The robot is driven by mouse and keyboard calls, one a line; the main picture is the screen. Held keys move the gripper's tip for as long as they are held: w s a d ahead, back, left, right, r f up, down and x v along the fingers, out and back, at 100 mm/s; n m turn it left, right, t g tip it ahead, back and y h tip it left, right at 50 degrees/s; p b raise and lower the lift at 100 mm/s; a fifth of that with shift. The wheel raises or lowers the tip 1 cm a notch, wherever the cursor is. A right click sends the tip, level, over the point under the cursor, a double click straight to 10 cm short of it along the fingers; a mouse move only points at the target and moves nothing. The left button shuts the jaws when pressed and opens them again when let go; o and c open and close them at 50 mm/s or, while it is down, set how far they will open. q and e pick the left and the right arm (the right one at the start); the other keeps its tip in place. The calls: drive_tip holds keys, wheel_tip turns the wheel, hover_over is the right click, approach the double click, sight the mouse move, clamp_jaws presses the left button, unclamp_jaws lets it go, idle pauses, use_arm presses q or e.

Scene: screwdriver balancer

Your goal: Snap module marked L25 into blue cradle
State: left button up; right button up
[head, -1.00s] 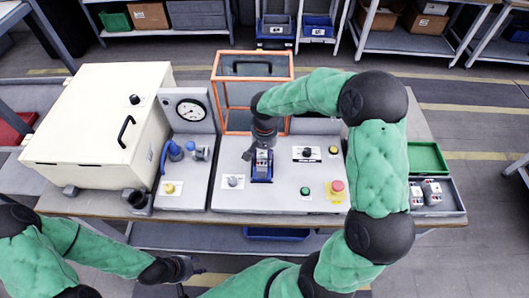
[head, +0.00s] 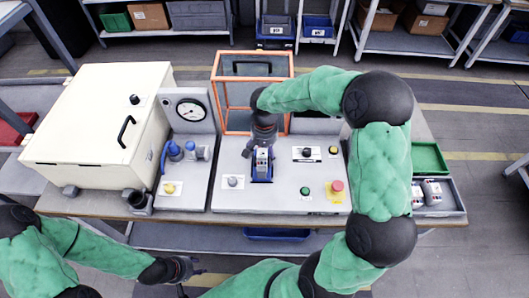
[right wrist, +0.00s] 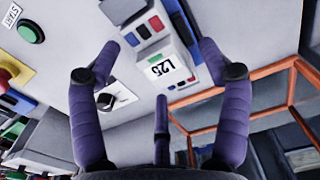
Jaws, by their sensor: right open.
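The white module marked L25 (head: 262,158) stands in the blue cradle (head: 262,179) on the grey panel. In the right wrist view the module's L25 label (right wrist: 167,68) faces the camera, with blue cradle edges (right wrist: 178,22) beside it. I cannot tell whether it is fully seated. My right gripper (head: 260,149) is just behind and above the module. In the right wrist view its purple fingers (right wrist: 157,48) are spread apart, one on either side of the module, with a gap. My left gripper (head: 185,268) hangs low in front of the table, too small to read.
A grey tray (head: 448,208) at the right holds two more modules (head: 431,192), beside a green bin (head: 428,158). An orange-framed guard (head: 252,92) stands behind the cradle. A dark knob (head: 306,153), a green button (head: 305,190) and a red button (head: 337,186) are on the panel.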

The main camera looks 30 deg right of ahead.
wheel_tip(320, 180, up, 11)
idle(0.3)
drive_tip(key=shift+f, duration=0.15)
idle(1.1)
